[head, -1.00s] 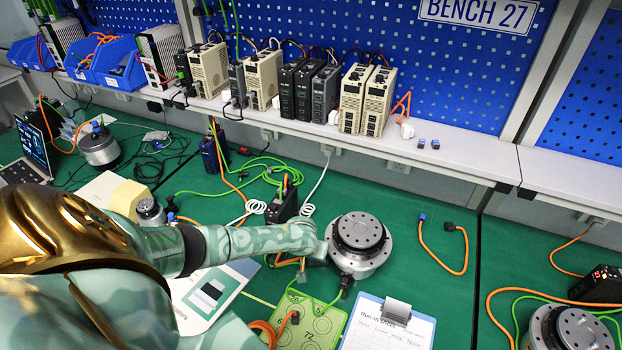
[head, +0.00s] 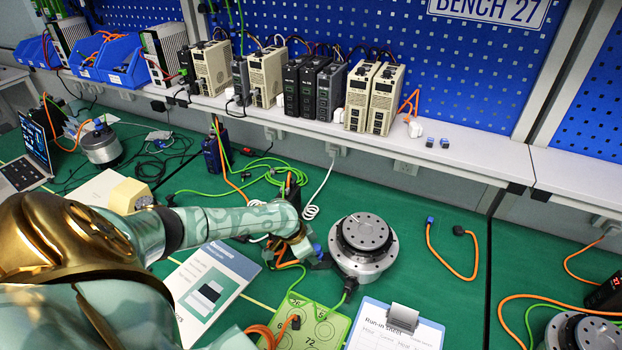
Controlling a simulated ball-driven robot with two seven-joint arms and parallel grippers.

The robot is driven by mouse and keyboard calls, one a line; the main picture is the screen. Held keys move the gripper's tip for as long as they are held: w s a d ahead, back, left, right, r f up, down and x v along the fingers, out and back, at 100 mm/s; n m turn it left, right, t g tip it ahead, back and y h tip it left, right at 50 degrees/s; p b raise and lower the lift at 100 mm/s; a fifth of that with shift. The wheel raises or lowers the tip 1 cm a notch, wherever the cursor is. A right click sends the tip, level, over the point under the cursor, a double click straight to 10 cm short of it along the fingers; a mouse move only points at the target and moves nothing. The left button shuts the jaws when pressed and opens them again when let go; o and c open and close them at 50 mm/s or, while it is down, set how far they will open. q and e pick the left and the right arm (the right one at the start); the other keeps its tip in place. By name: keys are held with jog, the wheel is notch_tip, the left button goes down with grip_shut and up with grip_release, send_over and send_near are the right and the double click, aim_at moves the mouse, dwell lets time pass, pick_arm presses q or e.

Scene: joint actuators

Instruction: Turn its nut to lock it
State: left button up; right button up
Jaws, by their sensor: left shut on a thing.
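A silver and black joint actuator (head: 362,262) stands on the green bench mat. My left gripper (head: 314,256) is at its left side, close to the housing, with its dark fingers pointing toward it. It is shut on a small blue connector (head: 318,249). An orange cable (head: 288,265) runs below the gripper. The nut cannot be made out, and I cannot tell whether the connector touches its socket. A black plug (head: 350,284) with a green cable sits at the actuator's lower left. My right gripper is not in view.
A green pad (head: 316,326) and a clipboard (head: 395,328) lie in front. A loose orange cable (head: 450,262) lies to the right, and another actuator (head: 578,332) stands at the lower right. A black box (head: 288,195) stands behind my arm. The shelf holds several drives.

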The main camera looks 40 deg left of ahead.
pick_arm(q)
jog(key=shift+w+a+m+h+b, duration=0.15)
jog(key=shift+m+h+b, duration=0.15)
jog(key=shift+m+b, duration=0.45)
jog(key=o, duration=0.7)
jog(key=shift+o, duration=0.2)
jog(key=p+v, duration=0.4)
jog(key=v, duration=1.2)
jog(key=shift+w+r+p, duration=0.15)
jog(key=shift+r+p, duration=0.05)
jog(key=shift+p, duration=0.1)
jog(key=shift+a, duration=0.1)
